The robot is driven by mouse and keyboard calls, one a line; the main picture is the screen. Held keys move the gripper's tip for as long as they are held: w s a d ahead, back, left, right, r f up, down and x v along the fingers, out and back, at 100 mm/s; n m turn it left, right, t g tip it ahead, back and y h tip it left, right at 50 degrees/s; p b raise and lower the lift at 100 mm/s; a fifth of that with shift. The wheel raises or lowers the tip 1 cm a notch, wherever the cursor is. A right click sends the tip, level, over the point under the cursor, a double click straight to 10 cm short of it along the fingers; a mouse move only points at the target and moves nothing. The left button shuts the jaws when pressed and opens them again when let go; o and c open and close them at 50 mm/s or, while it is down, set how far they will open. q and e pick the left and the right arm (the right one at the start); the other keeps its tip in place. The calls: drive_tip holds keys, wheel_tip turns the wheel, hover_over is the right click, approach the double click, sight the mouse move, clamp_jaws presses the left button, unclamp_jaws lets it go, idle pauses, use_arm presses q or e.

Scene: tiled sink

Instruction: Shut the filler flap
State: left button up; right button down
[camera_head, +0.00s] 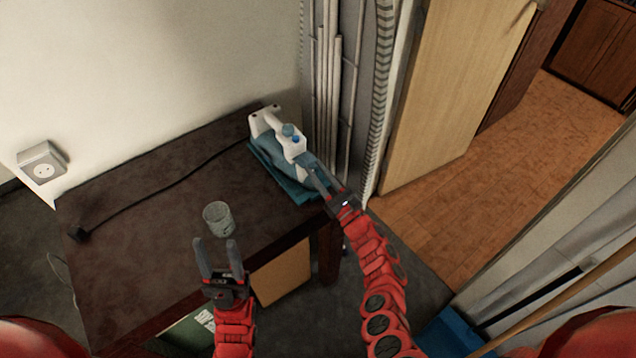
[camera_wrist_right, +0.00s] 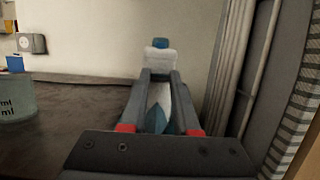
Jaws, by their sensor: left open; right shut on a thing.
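A blue and white steam iron (camera_head: 270,150) stands on a blue base on the far right part of the brown table, and it also shows in the right wrist view (camera_wrist_right: 158,57). A blue knob sits on top of it. I cannot clearly pick out the filler flap or tell its angle. My right gripper (camera_head: 313,166) is at the iron's near end, its fingers closed on the iron's front; they hide part of it. In the right wrist view, white and blue parts show between the fingers. My left gripper (camera_head: 217,245) is open and empty by the table's near edge, apart from the iron.
A clear measuring cup (camera_head: 217,218) stands on the table (camera_head: 150,220) just beyond my left gripper. A black cord with a plug (camera_head: 78,234) runs across the table. A wall socket (camera_head: 42,168) is at left. White poles (camera_head: 325,90) stand close behind the iron's right side.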

drive_tip(key=shift+f+t+y+b, duration=0.65)
drive_tip(key=shift+f+b, duration=0.3)
drive_tip(key=shift+b, duration=2.05)
drive_tip(key=shift+r+b, duration=0.1)
drive_tip(key=shift+b, duration=0.35)
drive_tip(key=shift+r, duration=0.1)
drive_tip(key=c, duration=0.6)
unclamp_jaws()
drive_tip(key=shift+c, duration=0.2)
drive_tip(key=v, duration=1.7)
drive_tip(key=shift+f, duration=0.25)
drive_tip(key=shift+s, duration=0.1)
